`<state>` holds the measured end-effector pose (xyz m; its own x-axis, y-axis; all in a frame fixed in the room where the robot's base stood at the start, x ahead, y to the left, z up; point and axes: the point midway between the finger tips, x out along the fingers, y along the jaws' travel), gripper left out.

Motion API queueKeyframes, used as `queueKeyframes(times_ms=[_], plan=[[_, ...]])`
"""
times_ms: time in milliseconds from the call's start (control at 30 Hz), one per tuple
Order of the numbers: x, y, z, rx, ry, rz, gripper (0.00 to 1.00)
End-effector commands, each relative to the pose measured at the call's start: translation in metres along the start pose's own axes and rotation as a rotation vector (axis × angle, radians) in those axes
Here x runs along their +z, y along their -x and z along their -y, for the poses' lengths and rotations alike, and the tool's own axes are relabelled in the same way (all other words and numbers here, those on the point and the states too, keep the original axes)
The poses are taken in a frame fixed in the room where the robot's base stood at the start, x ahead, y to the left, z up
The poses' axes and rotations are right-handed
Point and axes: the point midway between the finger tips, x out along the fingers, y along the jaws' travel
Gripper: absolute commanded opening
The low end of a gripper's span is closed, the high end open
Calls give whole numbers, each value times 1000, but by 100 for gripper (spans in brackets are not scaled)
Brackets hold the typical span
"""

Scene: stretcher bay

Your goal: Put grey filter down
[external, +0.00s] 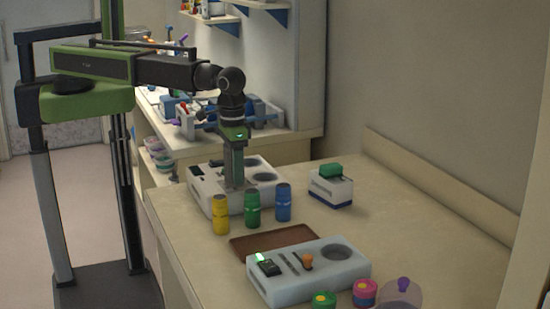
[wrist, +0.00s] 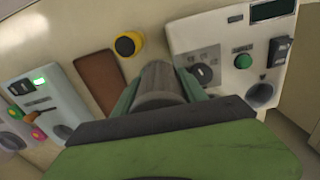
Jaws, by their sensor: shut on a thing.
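My gripper (external: 235,182) points down over the far white device (external: 203,196) on the bench. In the wrist view my gripper (wrist: 160,88) has its green jaws shut on the grey filter (wrist: 157,78), a grey cylinder. The filter's far end shows between the jaws, and its lower part is hidden by them. In the external view the filter is hard to tell from the jaws. I cannot tell whether it touches the device.
Yellow (external: 220,214), green (external: 252,209) and blue (external: 283,202) bottles stand in front of the device. A brown tray (external: 275,240) lies behind a nearer white device (external: 318,272) with a round hole. A small green-topped box (external: 331,188) stands right.

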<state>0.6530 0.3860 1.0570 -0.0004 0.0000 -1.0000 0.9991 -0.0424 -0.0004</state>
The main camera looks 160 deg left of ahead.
Motion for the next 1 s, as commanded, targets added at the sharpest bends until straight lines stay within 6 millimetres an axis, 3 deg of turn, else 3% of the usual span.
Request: queueKeyframes(times_ms=[33, 300, 400, 500, 633, 767, 1000], plan=[[29, 4, -8, 0, -22, 0, 3], [167, 0, -42, 0, -124, 0, 3], [204, -3, -47, 0, -156, 0, 3], [226, -4, -49, 0, -175, 0, 3], [236, -4, -50, 0, -183, 0, 3], [230, -10, -52, 0, -181, 0, 3], [172, -50, -62, 0, -178, 0, 3]])
